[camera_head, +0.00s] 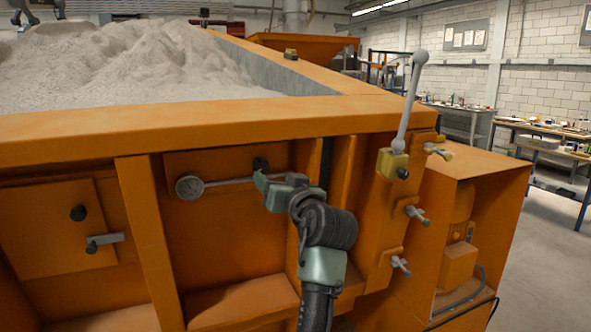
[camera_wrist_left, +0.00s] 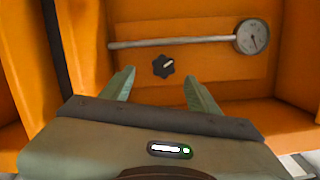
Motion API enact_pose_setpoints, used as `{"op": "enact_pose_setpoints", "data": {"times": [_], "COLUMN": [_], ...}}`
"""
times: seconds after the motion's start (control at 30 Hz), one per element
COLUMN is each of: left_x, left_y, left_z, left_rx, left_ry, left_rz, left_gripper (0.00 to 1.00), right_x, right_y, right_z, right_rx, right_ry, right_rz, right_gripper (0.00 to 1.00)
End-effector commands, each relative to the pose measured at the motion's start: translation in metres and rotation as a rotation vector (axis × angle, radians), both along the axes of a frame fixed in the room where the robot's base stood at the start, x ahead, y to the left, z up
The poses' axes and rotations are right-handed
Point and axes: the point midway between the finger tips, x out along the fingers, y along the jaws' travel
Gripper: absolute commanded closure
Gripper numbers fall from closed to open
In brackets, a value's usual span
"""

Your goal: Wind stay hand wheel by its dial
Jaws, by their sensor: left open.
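The stay hand wheel is a small black lobed knob (camera_head: 260,164) on the orange front panel, also in the left wrist view (camera_wrist_left: 163,66). My left gripper (camera_head: 262,183) is open and empty in front of the panel. In the wrist view its green fingertips (camera_wrist_left: 158,83) lie either side of and just below the wheel, apart from it. My right gripper is not in view.
The orange sandbed rim (camera_head: 150,127) runs above the panel, with grey sand (camera_head: 120,60) behind it. A tall grey lever (camera_head: 410,105) stands at the right corner, with clamp handles (camera_head: 417,215) below it. An orange post (camera_head: 150,240) stands left of the dial.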

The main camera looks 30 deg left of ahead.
Motion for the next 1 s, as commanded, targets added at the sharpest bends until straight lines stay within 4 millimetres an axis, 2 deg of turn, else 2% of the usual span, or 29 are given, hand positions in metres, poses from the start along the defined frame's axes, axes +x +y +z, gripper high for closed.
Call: {"op": "enact_pose_setpoints", "data": {"times": [0.1,0.5,0.67,0.9,0.93,1.0], "left_x": [0.000,0.038,0.044,0.045,0.044,0.045], "left_y": [0.010,0.055,0.063,0.063,0.063,0.063], "left_z": [0.008,0.008,0.006,0.005,0.004,0.005], "left_rx": [-0.004,-0.001,-0.002,-0.002,-0.002,-0.002], "left_ry": [-0.010,-0.007,-0.008,-0.008,-0.008,-0.008], "left_rz": [0.016,0.011,0.010,0.010,0.010,0.010], "left_gripper": [0.40,0.40,0.40,0.40,0.45,0.65], "right_x": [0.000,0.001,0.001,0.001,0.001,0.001], "right_y": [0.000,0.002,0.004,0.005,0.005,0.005], "right_z": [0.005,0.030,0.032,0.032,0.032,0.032], "right_rx": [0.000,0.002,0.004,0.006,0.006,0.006], "right_ry": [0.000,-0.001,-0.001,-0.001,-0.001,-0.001], "right_rz": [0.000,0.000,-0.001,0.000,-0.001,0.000], "right_gripper": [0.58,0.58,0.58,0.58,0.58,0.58]}}
